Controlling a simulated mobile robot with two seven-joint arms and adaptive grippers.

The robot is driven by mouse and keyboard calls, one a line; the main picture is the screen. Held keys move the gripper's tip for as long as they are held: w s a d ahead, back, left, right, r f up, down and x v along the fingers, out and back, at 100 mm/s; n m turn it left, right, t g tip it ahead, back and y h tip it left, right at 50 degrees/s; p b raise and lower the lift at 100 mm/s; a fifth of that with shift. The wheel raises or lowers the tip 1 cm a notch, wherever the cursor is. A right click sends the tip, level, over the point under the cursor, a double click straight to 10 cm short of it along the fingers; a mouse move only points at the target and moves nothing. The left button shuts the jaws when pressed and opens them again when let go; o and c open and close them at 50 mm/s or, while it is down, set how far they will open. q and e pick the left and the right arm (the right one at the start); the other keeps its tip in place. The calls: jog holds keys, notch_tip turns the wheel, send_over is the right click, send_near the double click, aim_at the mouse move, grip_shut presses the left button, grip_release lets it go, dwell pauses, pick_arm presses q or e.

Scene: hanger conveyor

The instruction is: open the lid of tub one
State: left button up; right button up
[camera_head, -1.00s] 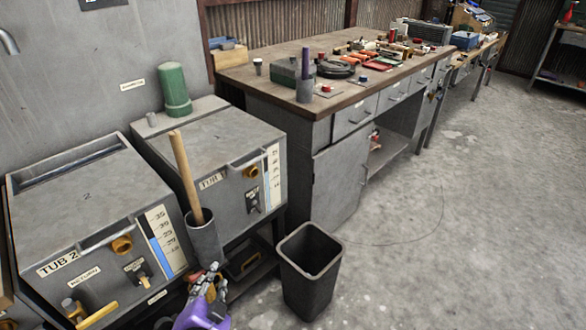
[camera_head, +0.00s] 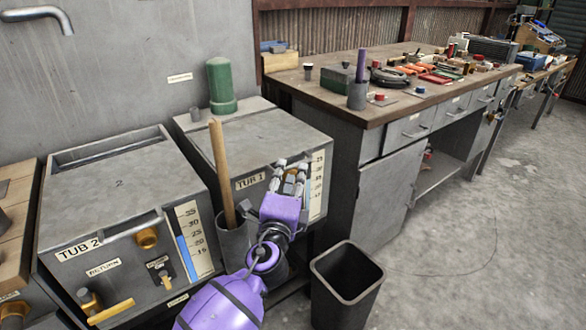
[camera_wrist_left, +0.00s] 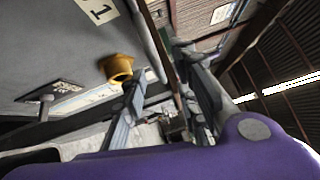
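Tub one (camera_head: 262,150) is a grey metal box labelled "TUB 1", with its flat grey lid (camera_head: 255,135) lying closed on top. A level scale runs down the right of its front. My left gripper (camera_head: 290,172) is in front of tub one's front face, its fingers pointing up and spread apart. It hides part of the front. The left wrist view shows the spread fingers (camera_wrist_left: 165,95) with nothing between them, and a yellow-brown knob (camera_wrist_left: 117,67) on the tub's front close by. My right gripper is not in view.
Tub two (camera_head: 120,200) stands left of tub one. A grey holder (camera_head: 232,243) with a wooden handle (camera_head: 222,170) stands before the tubs. A green cylinder (camera_head: 221,85) stands behind the lid. A black bin (camera_head: 346,280) and a workbench (camera_head: 400,115) are to the right.

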aim_at(293, 165)
pick_arm(q)
jog(key=shift+x, duration=2.15)
jog(key=shift+f, duration=0.1)
grip_shut()
